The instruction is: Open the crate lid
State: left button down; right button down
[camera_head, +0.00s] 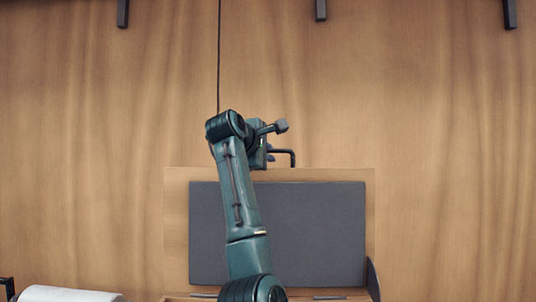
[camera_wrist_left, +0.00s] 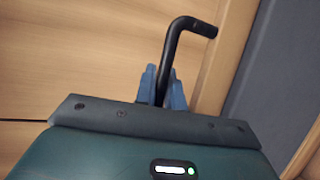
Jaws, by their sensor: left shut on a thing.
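The crate lid (camera_head: 370,220) is a wooden panel with a dark grey inner face (camera_head: 320,230). It stands raised, with its inner face towards my head camera. A black bent handle (camera_head: 292,155) sticks up at its top edge and also shows in the left wrist view (camera_wrist_left: 175,40). My left gripper (camera_head: 267,153) is at that handle. In the left wrist view its blue fingers (camera_wrist_left: 163,90) are shut around the handle's bar. My left arm hides part of the lid. Only a strip of the crate (camera_head: 340,298) shows at the bottom. My right gripper is out of view.
A wood-grained wall or cabinet front (camera_head: 440,120) with a dark vertical seam stands behind, with black handles (camera_head: 320,10) along the top. A white roll-like thing (camera_head: 65,294) lies at the bottom left. A dark piece (camera_head: 373,280) stands at the lid's lower right corner.

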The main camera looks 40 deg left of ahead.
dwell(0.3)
